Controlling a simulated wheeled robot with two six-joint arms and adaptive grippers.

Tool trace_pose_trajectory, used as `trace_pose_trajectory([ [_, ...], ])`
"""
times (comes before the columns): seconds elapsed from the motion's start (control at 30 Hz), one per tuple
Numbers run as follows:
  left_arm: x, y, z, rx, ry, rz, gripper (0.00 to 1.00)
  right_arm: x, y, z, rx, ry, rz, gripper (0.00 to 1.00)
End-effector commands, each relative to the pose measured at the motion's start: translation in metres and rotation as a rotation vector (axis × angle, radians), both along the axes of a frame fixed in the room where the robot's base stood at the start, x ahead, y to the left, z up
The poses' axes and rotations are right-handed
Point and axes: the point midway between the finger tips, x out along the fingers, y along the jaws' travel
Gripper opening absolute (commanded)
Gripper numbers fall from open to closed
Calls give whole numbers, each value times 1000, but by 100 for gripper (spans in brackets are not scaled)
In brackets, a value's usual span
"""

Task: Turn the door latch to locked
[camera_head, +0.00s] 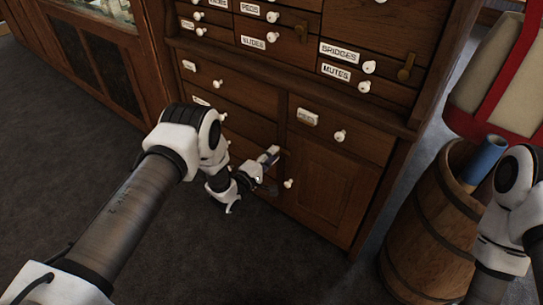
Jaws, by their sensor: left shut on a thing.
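The dark wooden cabinet has a low door (324,186) at its lower right, standing closed, with a white round knob (289,183) near its left edge. My left gripper (270,168) is at the door's left edge, just left of the knob. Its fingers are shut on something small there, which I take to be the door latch. The fingers hide the latch, so its angle cannot be told. My right arm shows at the right edge, but its gripper is not clearly in view.
Labelled drawers with white knobs fill the cabinet above the door, and a brown latch (406,68) is on an upper drawer. A wooden barrel (428,232) holding a blue roll (484,158) stands at right. A beige case with red straps (497,80) is above it. Dark floor is clear in front.

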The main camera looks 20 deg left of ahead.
Motion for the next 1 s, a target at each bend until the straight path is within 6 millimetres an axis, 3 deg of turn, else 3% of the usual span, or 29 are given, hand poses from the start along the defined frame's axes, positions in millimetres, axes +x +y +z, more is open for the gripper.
trace_pose_trajectory([
  [0.2, 0, 0, 0, 1, 0, 0, 0, 0, 0, 0, 0, 0, 0, 40],
  [0.23, 0, 0, 0, 1, 0, 0, 36, 0, 0, 0, 0, 0, 0, 40],
  [0.27, 0, 0, 0, 1, 0, 0, 47, 0, 0, 0, 0, 0, 0, 40],
  [0.3, 0, 0, 0, 1, 0, 0, 49, 0, 0, 0, 0, 0, 0, 40],
  [0.67, -6, 3, -1, 2, 2, 1, 49, 0, 0, 0, 0, 0, 0, 40],
  [0.77, -21, 9, -1, 1, 3, 3, 49, 0, 0, 0, 0, 0, 0, 40],
  [1.0, -79, 30, -1, 0, 4, 3, 49, 0, 0, 0, 0, 0, 0, 40],
])
